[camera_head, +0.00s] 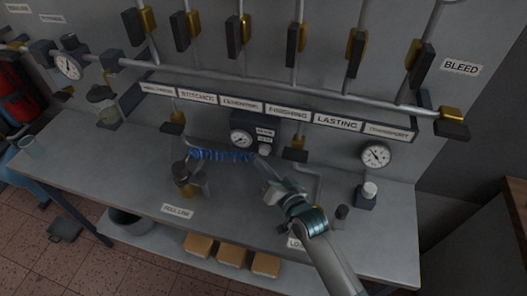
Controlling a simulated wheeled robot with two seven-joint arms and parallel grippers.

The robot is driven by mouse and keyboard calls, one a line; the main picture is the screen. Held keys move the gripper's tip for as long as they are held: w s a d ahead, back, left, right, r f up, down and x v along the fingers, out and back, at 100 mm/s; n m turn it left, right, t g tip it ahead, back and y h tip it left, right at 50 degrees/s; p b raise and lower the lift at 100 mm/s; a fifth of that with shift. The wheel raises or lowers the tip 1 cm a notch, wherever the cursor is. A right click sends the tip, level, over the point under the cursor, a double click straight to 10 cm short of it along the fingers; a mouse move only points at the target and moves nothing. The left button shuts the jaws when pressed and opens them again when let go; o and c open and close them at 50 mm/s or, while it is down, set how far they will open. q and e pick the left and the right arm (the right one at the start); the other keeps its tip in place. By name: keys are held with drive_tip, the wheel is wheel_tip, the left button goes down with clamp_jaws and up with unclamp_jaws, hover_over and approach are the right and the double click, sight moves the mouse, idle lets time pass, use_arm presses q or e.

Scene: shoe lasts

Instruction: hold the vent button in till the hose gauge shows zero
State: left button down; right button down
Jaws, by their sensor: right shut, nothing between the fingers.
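A blue coiled hose (222,155) lies on the grey bench, left of my right gripper. A small round gauge (240,138) with a white face stands at the hose's right end; its needle is too small to read. A dark block with small labels and a round pale button-like part (264,150) sits just right of the gauge; I take this for the vent button. My right gripper (261,163) is shut and empty, its tips just below that part. I cannot tell whether they touch it. My left gripper is not in view.
Pipes with yellow and black valve levers (355,50) cover the back panel above a row of labels (287,111). Another gauge (376,155) is at right, one more (68,66) at upper left. A brass-coloured fitting (184,178) stands left of my gripper. The bench's left part is fairly clear.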

drive_tip(key=shift+s+a+p, duration=0.2)
drive_tip(key=shift+s+p, duration=0.1)
drive_tip(key=shift+s, duration=0.4)
drive_tip(key=shift+s+a+p, duration=0.25)
drive_tip(key=shift+s, duration=0.4)
drive_tip(key=shift+s+a+p, duration=0.2)
drive_tip(key=shift+s+p, duration=0.1)
drive_tip(key=shift+s, duration=0.4)
